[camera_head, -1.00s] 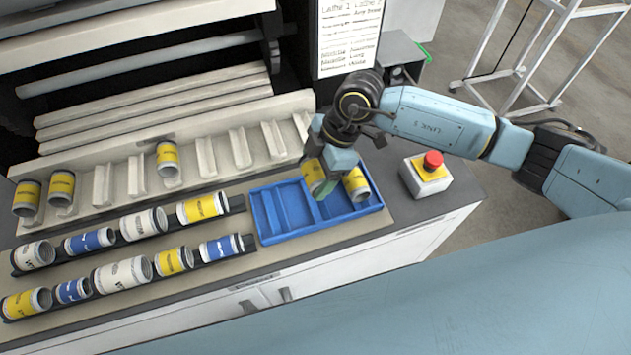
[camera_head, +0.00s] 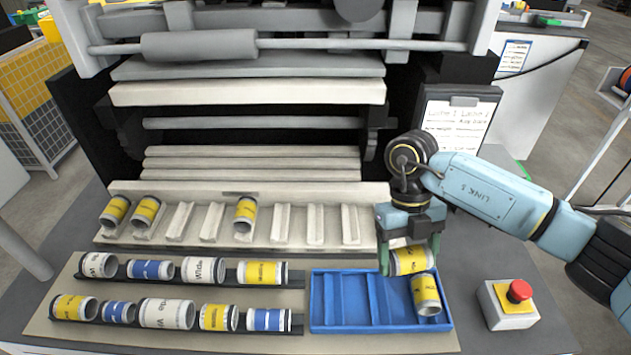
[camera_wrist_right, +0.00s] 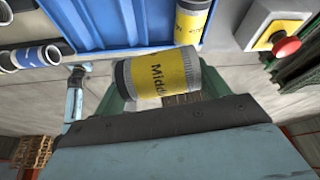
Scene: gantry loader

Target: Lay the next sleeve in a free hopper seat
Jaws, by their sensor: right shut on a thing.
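My right gripper (camera_head: 410,257) is shut on a yellow sleeve (camera_head: 412,262) with white ends, lying sideways between the fingers. It holds it over the back right of the blue tray (camera_head: 346,328). The held sleeve (camera_wrist_right: 160,82) fills the middle of the right wrist view, with "Midd" readable on its label. A second yellow sleeve (camera_head: 427,293) lies in the tray's right compartment. The cream hopper (camera_head: 330,195) has a row of ribbed seats behind the tray. Yellow sleeves sit in it at far left (camera_head: 115,211), beside that (camera_head: 146,210), and mid-row (camera_head: 245,211); other seats are empty. My left gripper is out of view.
Two dark racks of yellow, blue and white sleeves (camera_head: 202,270) lie left of the tray. A red stop button (camera_head: 519,291) on its box stands to the right. A clipboard sheet (camera_head: 458,125) stands behind the arm. The tray's left part is empty.

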